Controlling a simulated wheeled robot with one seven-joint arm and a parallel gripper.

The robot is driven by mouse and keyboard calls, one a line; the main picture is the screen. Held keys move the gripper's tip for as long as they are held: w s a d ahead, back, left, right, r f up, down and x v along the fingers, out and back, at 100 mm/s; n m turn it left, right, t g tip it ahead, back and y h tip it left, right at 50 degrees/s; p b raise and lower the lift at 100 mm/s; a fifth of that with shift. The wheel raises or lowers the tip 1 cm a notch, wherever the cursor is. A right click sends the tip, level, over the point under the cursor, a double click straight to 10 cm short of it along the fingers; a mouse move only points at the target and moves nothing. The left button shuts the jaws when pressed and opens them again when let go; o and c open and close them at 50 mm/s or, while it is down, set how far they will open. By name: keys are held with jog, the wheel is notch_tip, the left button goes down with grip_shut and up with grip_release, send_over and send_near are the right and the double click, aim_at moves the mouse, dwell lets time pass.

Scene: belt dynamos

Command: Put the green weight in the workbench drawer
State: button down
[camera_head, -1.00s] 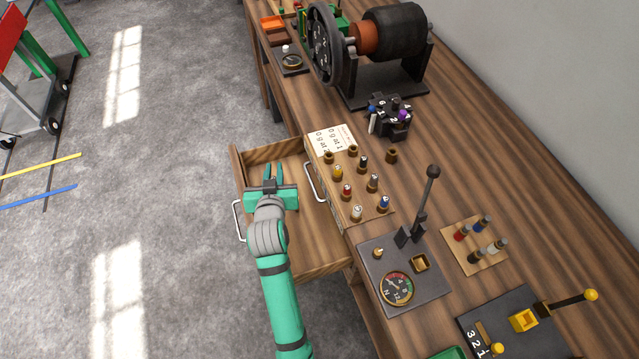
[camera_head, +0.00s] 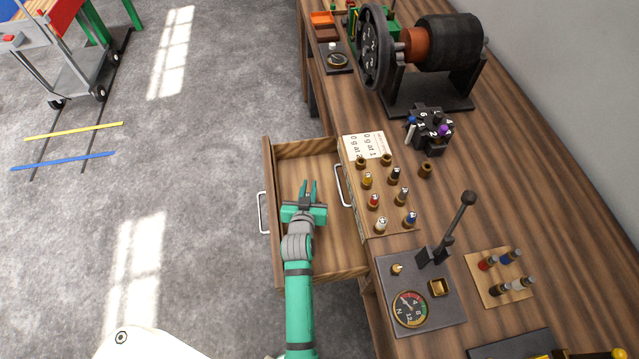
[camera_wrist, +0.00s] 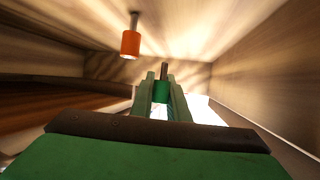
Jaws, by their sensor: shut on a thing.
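The workbench drawer (camera_head: 271,215) is pulled open, with wooden walls and a metal handle on its front. My gripper (camera_head: 308,190) is over the open drawer, fingers pointing toward its far end. In the wrist view my gripper (camera_wrist: 161,88) is shut on the green weight (camera_wrist: 161,92), a small green cylinder with a dark stem sticking up. Wooden drawer walls surround it there; whether the weight touches the floor cannot be told. In the head view the weight is too small to make out between the fingers.
An orange weight (camera_wrist: 130,43) with a grey stem shows ahead, left of my fingers, in the wrist view. A rack of coloured pegs (camera_head: 387,205) stands on the bench beside the drawer. A lever panel (camera_head: 430,265) sits nearer. Open floor lies left.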

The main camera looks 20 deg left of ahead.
jog(key=w+d, duration=0.2)
jog(key=w, duration=0.1)
jog(key=shift+w, duration=0.1)
jog(key=shift+w+f, duration=0.1)
jog(key=shift+f, duration=0.55)
jog(key=shift+f, duration=0.6)
jog(key=c, duration=1.7)
grip_release()
